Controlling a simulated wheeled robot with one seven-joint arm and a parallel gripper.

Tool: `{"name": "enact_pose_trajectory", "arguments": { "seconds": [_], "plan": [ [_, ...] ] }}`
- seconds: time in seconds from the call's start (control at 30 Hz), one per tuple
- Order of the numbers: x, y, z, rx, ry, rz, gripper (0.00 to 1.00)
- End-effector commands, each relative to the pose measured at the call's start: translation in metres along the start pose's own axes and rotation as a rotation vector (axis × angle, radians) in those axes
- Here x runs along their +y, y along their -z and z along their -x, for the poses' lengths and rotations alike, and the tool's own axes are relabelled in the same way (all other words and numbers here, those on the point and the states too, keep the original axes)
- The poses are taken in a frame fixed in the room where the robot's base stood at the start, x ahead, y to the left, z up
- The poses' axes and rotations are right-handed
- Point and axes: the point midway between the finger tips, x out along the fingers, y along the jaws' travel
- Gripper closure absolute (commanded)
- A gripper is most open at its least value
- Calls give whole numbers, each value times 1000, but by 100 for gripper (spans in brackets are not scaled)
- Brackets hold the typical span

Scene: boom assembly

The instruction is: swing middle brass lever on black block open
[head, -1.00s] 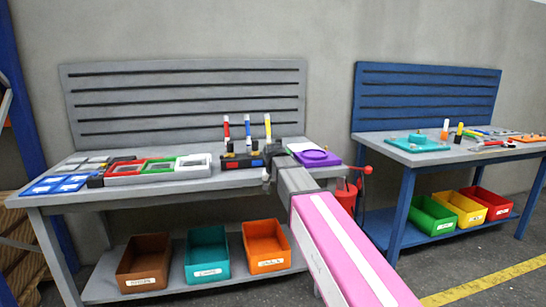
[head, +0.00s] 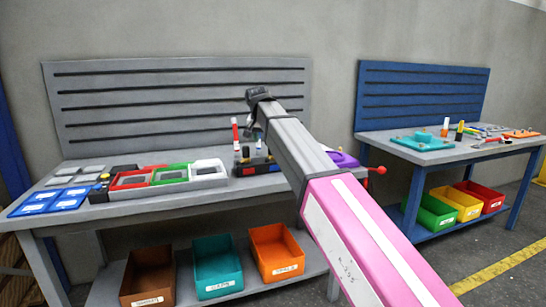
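The black block (head: 246,171) sits on the grey workbench (head: 115,208), left of my arm. It has small coloured patches on its front, and a red-and-white post (head: 235,132) stands at its left end. The brass levers are too small to make out, and my arm hides the right part of the block. My gripper (head: 258,95) is raised above and behind the block as seen here, apart from it. Its fingers are too small and dark to show whether they are open or shut.
A tray with red, green and white frames (head: 168,176) lies left of the block, with blue tiles (head: 62,198) farther left. A purple part (head: 343,159) and a red ball knob (head: 381,170) are at the right. A slotted grey back panel (head: 150,105) rises behind.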

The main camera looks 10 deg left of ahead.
Motion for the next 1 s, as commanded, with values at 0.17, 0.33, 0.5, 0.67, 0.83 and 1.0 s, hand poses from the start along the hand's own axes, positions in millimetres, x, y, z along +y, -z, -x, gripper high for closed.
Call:
{"name": "enact_pose_trajectory", "arguments": {
  "seconds": [0.17,0.33,0.5,0.67,0.83,1.0],
  "plan": [
    [-2,0,-10,0,-1,0,52],
    [-2,-1,-39,-1,-1,0,52],
    [-1,0,-69,-1,-1,0,52],
    [-1,0,-91,0,-1,0,52],
    [-1,0,-103,2,0,0,52],
    [-1,0,-106,2,0,0,52]
  ]
}}
